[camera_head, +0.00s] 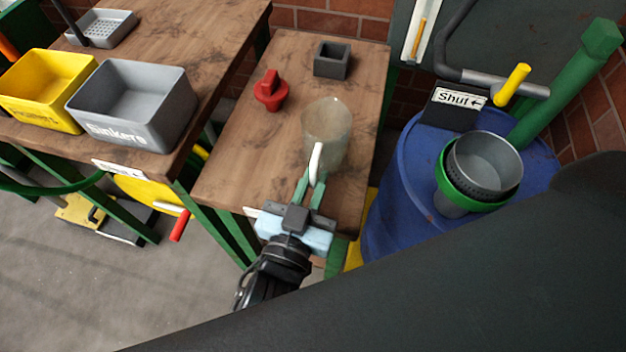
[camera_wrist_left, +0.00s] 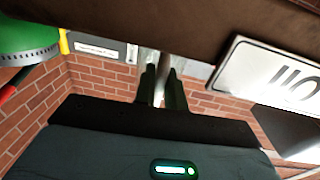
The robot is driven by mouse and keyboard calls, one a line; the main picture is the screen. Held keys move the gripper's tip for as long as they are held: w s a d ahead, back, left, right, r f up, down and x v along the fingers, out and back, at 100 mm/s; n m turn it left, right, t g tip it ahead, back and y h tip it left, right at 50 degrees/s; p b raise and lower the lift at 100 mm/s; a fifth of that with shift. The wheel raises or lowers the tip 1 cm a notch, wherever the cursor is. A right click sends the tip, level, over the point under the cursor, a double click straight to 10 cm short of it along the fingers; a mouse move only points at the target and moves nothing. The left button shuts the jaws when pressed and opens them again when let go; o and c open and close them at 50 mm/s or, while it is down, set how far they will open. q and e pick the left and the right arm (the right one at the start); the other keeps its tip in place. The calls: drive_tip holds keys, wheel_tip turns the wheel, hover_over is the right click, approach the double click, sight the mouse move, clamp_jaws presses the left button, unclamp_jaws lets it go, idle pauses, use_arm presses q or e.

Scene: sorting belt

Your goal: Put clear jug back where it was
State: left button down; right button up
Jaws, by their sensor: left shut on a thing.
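The clear jug (camera_head: 332,118) is see-through, with a white handle (camera_head: 316,162) facing me. It appears upright at the right part of the small wooden table (camera_head: 235,165); I cannot tell whether its base touches the wood. My left gripper (camera_head: 314,188) is shut on the jug's handle, reaching in from the table's front edge. In the left wrist view, the two green fingers (camera_wrist_left: 162,88) close on a pale strip of the handle. The jug's body is mostly hidden there. My right gripper is not in view.
A red knobbed object (camera_head: 271,91) and a dark grey square holder (camera_head: 332,60) stand behind the jug. A blue barrel (camera_head: 405,200) with a green-rimmed metal cup (camera_head: 485,165) is at right. Yellow (camera_head: 45,95) and grey "Sinkers" (camera_head: 150,125) bins are left. The table's left front is clear.

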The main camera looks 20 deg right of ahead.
use_arm(q)
drive_tip(key=shift+f, duration=0.15)
drive_tip(key=c, duration=1.5)
unclamp_jaws()
drive_tip(key=shift+o, duration=0.2)
drive_tip(key=shift+s+a, duration=0.15)
drive_tip(key=shift+s, duration=0.05)
drive_tip(key=v, duration=1.1)
drive_tip(key=shift+s+a, duration=0.2)
drive_tip(key=shift+a, duration=0.05)
